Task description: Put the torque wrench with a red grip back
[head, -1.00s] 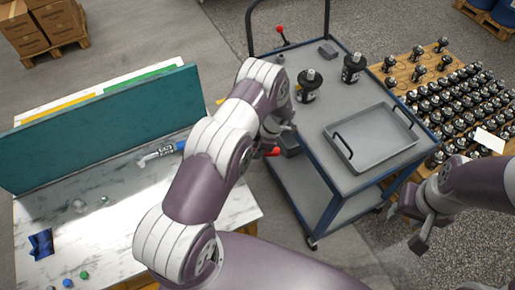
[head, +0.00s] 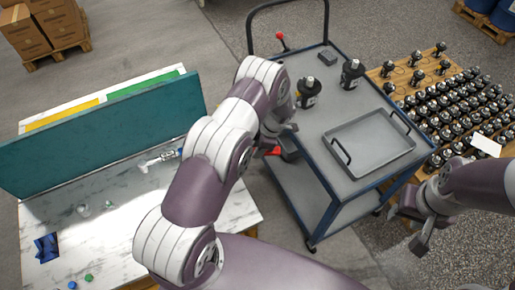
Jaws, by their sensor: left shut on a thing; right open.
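My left gripper (head: 283,146) is by the near left edge of the blue-framed cart, partly hidden behind my own arm. It is shut on the torque wrench with a red grip (head: 272,151). Only a short red end shows; the rest of the wrench is hidden by the gripper and arm. A tool with a blue grip and a pale metal head (head: 160,158) lies on the marble-topped table (head: 120,235). My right gripper (head: 409,230) is open and empty, right of the cart's near right corner.
A teal panel (head: 105,130) stands along the table. Several motor parts (head: 460,110) crowd pallets at right. Floor between table and cart is clear.

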